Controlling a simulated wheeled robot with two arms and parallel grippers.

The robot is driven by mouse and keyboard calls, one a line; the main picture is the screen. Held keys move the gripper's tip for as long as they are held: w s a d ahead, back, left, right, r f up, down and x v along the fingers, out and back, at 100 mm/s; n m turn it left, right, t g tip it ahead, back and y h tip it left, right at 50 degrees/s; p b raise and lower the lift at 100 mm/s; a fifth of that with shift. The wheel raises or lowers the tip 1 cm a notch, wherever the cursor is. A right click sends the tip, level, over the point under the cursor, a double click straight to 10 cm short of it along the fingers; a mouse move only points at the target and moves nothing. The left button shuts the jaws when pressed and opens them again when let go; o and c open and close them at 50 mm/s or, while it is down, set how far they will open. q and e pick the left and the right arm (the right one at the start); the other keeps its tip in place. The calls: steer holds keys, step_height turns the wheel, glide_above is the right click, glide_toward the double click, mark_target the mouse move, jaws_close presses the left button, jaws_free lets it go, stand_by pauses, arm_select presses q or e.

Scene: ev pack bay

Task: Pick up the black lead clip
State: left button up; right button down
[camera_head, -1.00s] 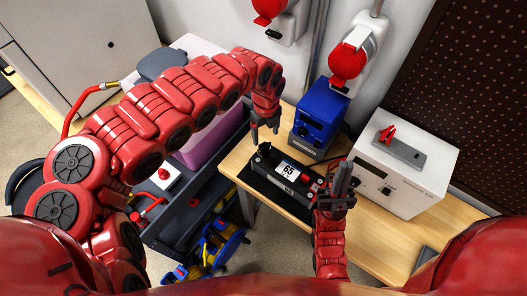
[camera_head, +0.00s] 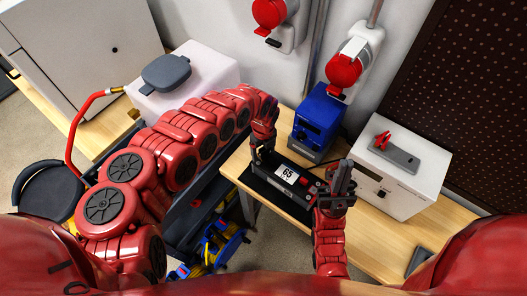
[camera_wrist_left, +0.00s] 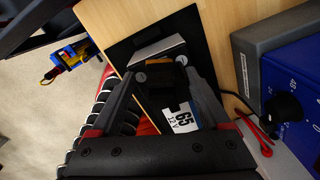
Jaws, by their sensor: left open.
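The black battery (camera_head: 287,176) with a white "65" label lies on a black mat (camera_head: 250,182) on the wooden bench. My left gripper (camera_head: 262,155) points down at the battery's left end. In the left wrist view its open fingers (camera_wrist_left: 160,68) straddle a small dark block (camera_wrist_left: 160,78), which looks like the black lead clip; where it ends and the black battery begins is hard to tell. Contact with the fingers is not clear. The label (camera_wrist_left: 183,118) shows below it. My right gripper (camera_head: 340,180) is at the battery's right end; its jaw gap is unclear.
A blue unit (camera_head: 318,120) stands behind the battery. A white box (camera_head: 400,180) to the right carries a grey plate with a red clip (camera_head: 382,138). A blue-yellow cable reel (camera_head: 222,243) is below the bench.

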arm_select(q)
steer(key=shift+c, duration=0.3)
jaws_close()
steer(key=shift+w+r+b, duration=0.15)
steer(key=shift+r+b, duration=0.15)
steer(key=shift+r, duration=0.5)
step_height(320, 180, up, 8)
steer(key=shift+r+b, duration=0.1)
steer(key=shift+b, duration=0.85)
steer(key=shift+r+p, duration=0.3)
steer(key=shift+r, duration=0.3)
step_height(320, 180, up, 4)
steer(key=p, duration=0.3)
glide_above(263, 149)
steer(key=shift+d+r, duration=0.1)
